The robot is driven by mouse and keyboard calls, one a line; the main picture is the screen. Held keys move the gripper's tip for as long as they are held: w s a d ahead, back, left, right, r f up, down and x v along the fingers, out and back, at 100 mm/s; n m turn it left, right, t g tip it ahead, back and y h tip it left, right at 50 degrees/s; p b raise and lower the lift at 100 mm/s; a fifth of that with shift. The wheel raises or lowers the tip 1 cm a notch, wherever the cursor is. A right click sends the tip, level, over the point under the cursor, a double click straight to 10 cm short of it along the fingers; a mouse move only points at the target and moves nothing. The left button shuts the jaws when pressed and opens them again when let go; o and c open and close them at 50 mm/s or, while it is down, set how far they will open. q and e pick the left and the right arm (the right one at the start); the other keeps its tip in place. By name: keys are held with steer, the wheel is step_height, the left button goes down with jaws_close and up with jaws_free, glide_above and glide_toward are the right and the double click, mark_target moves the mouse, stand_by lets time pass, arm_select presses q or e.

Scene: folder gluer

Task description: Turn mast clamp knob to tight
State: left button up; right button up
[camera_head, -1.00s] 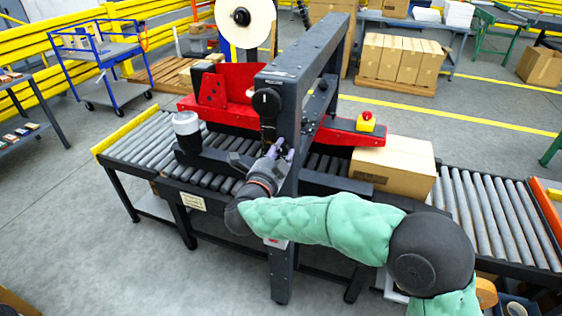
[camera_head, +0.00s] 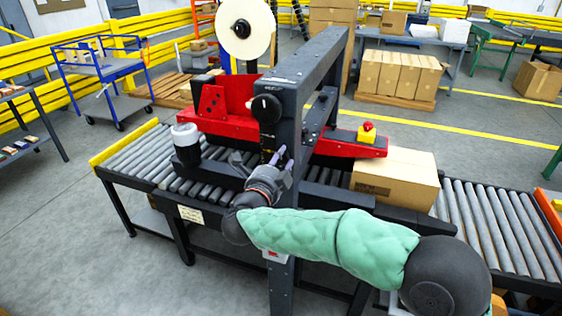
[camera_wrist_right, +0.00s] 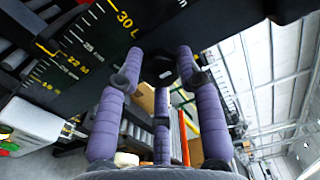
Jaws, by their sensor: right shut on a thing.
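The dark mast (camera_head: 285,120) of the machine stands over the roller conveyor. My right gripper (camera_head: 279,157) is at the mast's lower front, beside its scale strip and below a round black dial (camera_head: 266,108). In the right wrist view the purple fingers (camera_wrist_right: 160,75) reach up on both sides of a dark part, the mast clamp knob (camera_wrist_right: 164,66), and are shut on it. Most of the knob is hidden, and its turn position cannot be read. The scale (camera_wrist_right: 85,45), with yellow marks, runs close by at the left. My left gripper is not in view.
A cardboard box (camera_head: 395,178) lies on the conveyor (camera_head: 480,225) to the right of the mast. Red machine guards (camera_head: 225,122) and a yellow block with a red button (camera_head: 367,133) are behind. A white-topped cylinder (camera_head: 186,143) stands left. Open floor lies at front left.

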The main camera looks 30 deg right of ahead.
steer(key=o, duration=1.1)
steer(key=shift+w+a+f, duration=0.15)
steer(key=shift+a+f, duration=0.05)
steer(key=shift+r, duration=0.1)
steer(key=v, duration=1.2)
steer(key=shift+d, duration=0.1)
